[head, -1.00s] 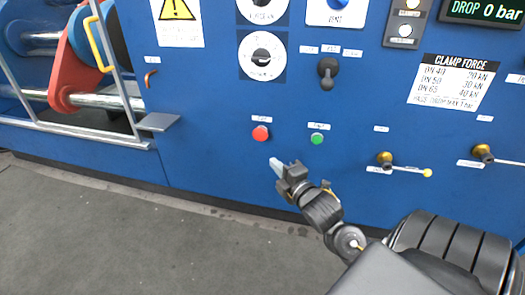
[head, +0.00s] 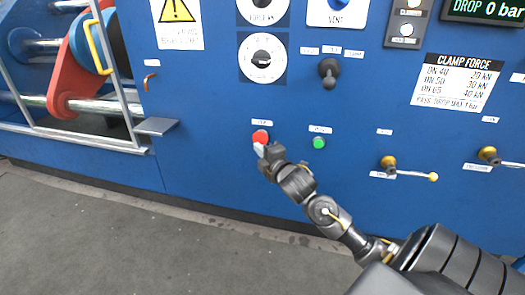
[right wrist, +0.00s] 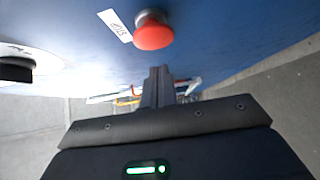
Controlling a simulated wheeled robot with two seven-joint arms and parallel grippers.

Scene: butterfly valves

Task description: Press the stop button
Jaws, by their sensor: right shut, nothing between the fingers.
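The red stop button (head: 260,136) is a round mushroom head on the blue panel, under a small white label. It also shows in the right wrist view (right wrist: 153,31), standing out from the panel just beyond the fingertips. My right gripper (head: 259,149) is shut and empty. Its tips are at the lower edge of the red button in the head view. In the right wrist view a gap shows between the fingertips (right wrist: 160,72) and the button; whether they touch cannot be told from the head view. My left gripper is not in view.
A green button (head: 319,143) sits right of the red one. A black knob (head: 328,70) is above, and yellow-tipped levers (head: 410,174) are to the right. A metal guard frame (head: 80,135) with a small ledge (head: 155,126) is at left. The floor (head: 120,240) is clear.

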